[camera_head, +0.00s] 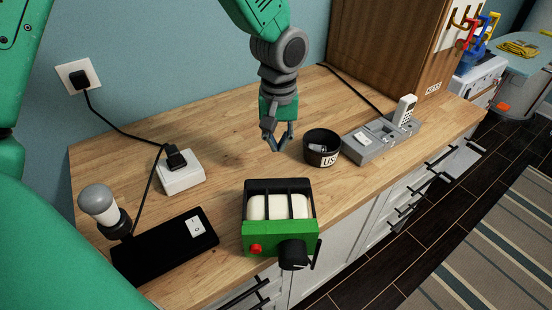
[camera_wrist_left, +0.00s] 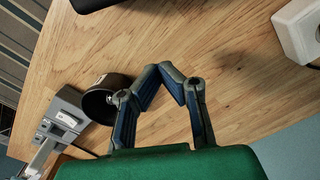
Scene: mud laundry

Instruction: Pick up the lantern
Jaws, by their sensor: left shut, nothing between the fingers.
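The lantern (camera_head: 281,239) looks like a green and black box with a barred front over white cells, a red knob and a black crank-like part. It lies near the front edge of the wooden counter in the head view. My left gripper (camera_head: 278,146) hangs above the counter behind the lantern, apart from it. Its fingertips meet with nothing between them, as the left wrist view (camera_wrist_left: 172,68) also shows. A dark edge at the top of that view may be the lantern (camera_wrist_left: 92,3). My right gripper is not in view.
A black cup (camera_head: 321,150) marked US stands just right of my left gripper. A grey tray with a white handset (camera_head: 404,110) is beyond it.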

